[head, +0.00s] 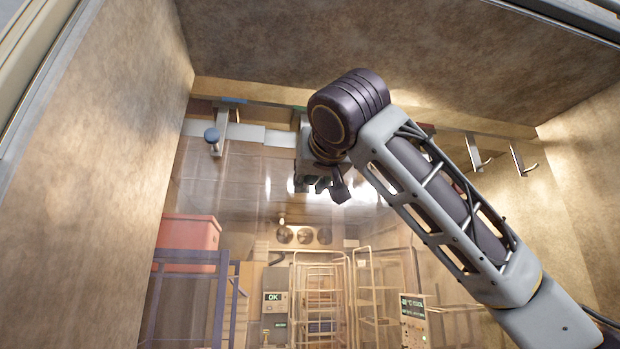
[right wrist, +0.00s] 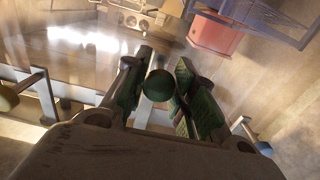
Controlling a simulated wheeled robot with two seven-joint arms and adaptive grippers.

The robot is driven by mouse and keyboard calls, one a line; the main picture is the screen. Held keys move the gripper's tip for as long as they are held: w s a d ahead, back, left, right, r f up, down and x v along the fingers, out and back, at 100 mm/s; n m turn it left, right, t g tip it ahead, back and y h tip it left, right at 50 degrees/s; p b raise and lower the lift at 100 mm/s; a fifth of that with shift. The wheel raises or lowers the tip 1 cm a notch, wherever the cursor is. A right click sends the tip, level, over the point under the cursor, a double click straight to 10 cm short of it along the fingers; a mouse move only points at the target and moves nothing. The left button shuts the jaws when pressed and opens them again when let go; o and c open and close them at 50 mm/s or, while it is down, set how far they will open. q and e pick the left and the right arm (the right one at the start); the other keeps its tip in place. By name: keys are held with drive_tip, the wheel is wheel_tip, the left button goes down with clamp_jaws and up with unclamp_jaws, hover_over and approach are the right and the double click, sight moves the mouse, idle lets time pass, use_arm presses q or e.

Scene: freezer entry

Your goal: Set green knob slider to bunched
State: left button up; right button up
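The green knob (right wrist: 157,85) shows in the right wrist view, between the two fingers of my right gripper (right wrist: 163,90). The fingers stand apart on either side of it, and I see no firm grip; whether one finger touches it is unclear. In the head view my right gripper (head: 325,186) is below the rail near its middle, and my wrist hides the green knob. The clear strip curtain (head: 240,190) hangs under the rail across the doorway. My left gripper is not in view.
A blue knob (head: 211,135) is on a bracket left of my gripper. Metal brackets (head: 476,155) stand out on the right part of the rail. Walls flank the doorway. Behind the curtain are a red bin (head: 187,232) and wire racks (head: 320,290).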

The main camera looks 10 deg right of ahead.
clamp_jaws()
